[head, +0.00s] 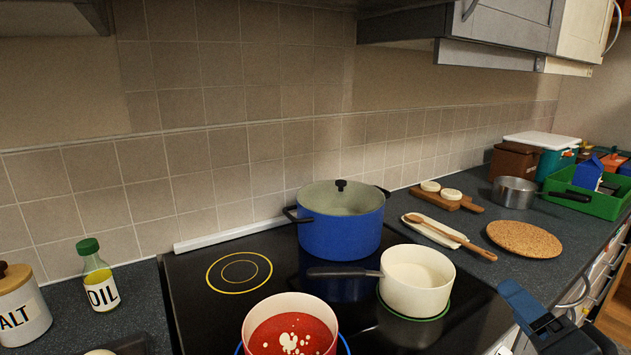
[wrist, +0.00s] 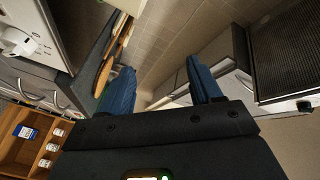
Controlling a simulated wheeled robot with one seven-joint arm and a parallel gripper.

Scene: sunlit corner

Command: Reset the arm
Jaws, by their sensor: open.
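My gripper (head: 532,312) is at the lower right of the head view, in front of the counter's front edge and to the right of the hob. Its blue fingers are apart with nothing between them. In the wrist view my gripper (wrist: 160,92) shows both blue fingers spread, with tiled wall and cupboard fronts beyond. The rest of my arm is mostly outside the head view.
On the black hob (head: 200,312) stand a blue lidded pot (head: 340,232), a cream saucepan (head: 415,285) and a pot of red sauce (head: 290,330). A cork mat (head: 525,238), spoon rest (head: 435,230), steel pan (head: 514,192) and green crate (head: 606,205) lie farther right. An oil bottle (head: 97,280) stands left.

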